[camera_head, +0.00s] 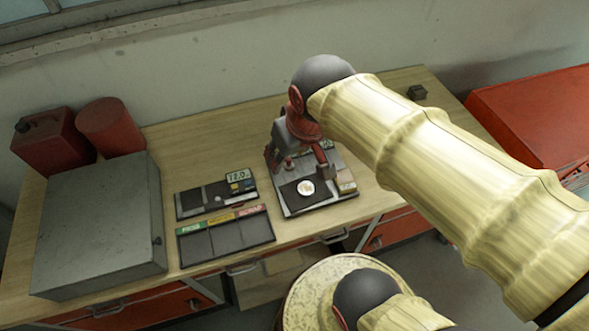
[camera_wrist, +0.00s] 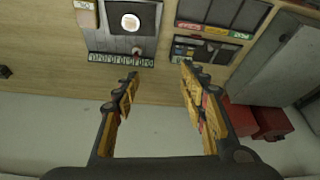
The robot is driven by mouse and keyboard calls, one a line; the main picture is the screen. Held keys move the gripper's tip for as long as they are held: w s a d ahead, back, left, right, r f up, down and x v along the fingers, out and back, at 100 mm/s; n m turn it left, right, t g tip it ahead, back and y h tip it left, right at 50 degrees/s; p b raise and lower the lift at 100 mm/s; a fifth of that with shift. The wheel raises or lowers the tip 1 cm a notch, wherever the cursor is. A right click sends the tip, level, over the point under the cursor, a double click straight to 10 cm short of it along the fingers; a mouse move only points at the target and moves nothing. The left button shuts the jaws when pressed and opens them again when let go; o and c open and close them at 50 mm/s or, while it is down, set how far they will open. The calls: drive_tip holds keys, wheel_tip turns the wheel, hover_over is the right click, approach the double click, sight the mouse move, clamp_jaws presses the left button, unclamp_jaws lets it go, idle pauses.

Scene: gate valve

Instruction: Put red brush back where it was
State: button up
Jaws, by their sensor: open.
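My gripper (camera_head: 297,158) is over the back part of a grey board (camera_head: 318,206) on the workbench. In the wrist view my gripper (camera_wrist: 158,74) has its two fingers wide apart with nothing between them. The board carries a black pad with a round white disc (camera_head: 306,187).
Left of the board are a small panel with a display (camera_head: 238,177) and a three-part tray (camera_head: 228,238) with green, yellow and red labels. A grey metal box (camera_head: 95,225) and red canisters (camera_head: 108,125) stand farther left. A small dark block (camera_head: 417,92) sits at back right.

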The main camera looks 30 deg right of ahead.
drive_tip(key=shift+t, duration=0.5)
drive_tip(key=s, duration=0.1)
drive_tip(key=s+a, duration=0.1)
drive_tip(key=s, duration=0.3)
drive_tip(key=shift+a+r, duration=0.15)
drive_tip(key=shift+r, duration=0.1)
drive_tip(key=shift+f, duration=0.1)
wheel_tip(320, 180, down, 8)
drive_tip(key=b, duration=0.8)
drive_tip(key=shift+f+b, duration=0.25)
drive_tip(key=shift+b, duration=0.1)
drive_tip(key=shift+w, duration=0.1)
drive_tip(key=shift+c, duration=0.4)
